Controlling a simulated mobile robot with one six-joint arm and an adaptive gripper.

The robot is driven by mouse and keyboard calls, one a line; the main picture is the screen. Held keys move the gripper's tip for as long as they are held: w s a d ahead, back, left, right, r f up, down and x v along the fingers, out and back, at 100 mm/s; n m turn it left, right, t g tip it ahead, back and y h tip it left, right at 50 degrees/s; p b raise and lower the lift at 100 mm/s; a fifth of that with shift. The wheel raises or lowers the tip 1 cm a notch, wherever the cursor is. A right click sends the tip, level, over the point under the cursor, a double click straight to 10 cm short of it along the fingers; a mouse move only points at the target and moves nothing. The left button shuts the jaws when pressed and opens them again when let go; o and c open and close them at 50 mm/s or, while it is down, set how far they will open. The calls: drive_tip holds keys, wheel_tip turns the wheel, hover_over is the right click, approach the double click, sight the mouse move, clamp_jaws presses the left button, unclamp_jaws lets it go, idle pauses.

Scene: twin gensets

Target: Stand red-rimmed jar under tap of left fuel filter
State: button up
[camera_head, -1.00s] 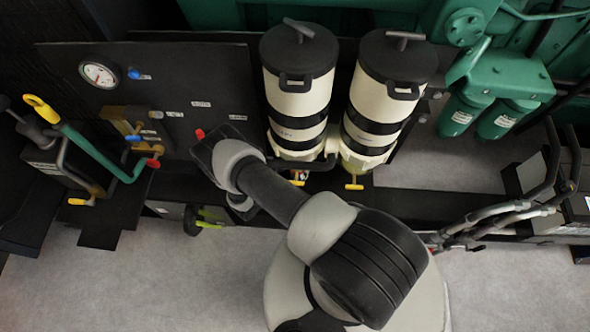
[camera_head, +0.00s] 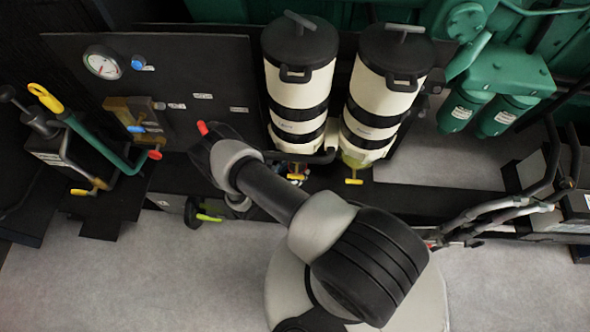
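The left fuel filter (camera_head: 297,88) is a cream cylinder with black bands and a black lid. Its yellow tap (camera_head: 297,176) shows under its base, partly behind my arm. Small reddish and bluish detail beside that tap is too small to identify. I cannot make out a red-rimmed jar. My arm reaches up and left from the bottom, with its wrist (camera_head: 236,160) left of the left filter's base. My gripper is hidden behind the wrist, so its fingers and anything in them do not show.
The right filter (camera_head: 388,95) stands close beside, with a yellow tap (camera_head: 354,181). A black panel with a gauge (camera_head: 102,62), valves and a red knob (camera_head: 202,128) is at left. A black and yellow-green item (camera_head: 205,217) is low left of my wrist. Grey floor (camera_head: 130,285) is clear in front.

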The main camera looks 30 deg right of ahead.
drive_tip(key=o, duration=0.5)
drive_tip(key=shift+c, duration=0.2)
drive_tip(key=shift+a, duration=0.1)
drive_tip(key=v, duration=1.1)
drive_tip(key=shift+s+a+r, duration=0.15)
drive_tip(key=shift+a+r, duration=0.1)
drive_tip(key=shift+a, duration=0.1)
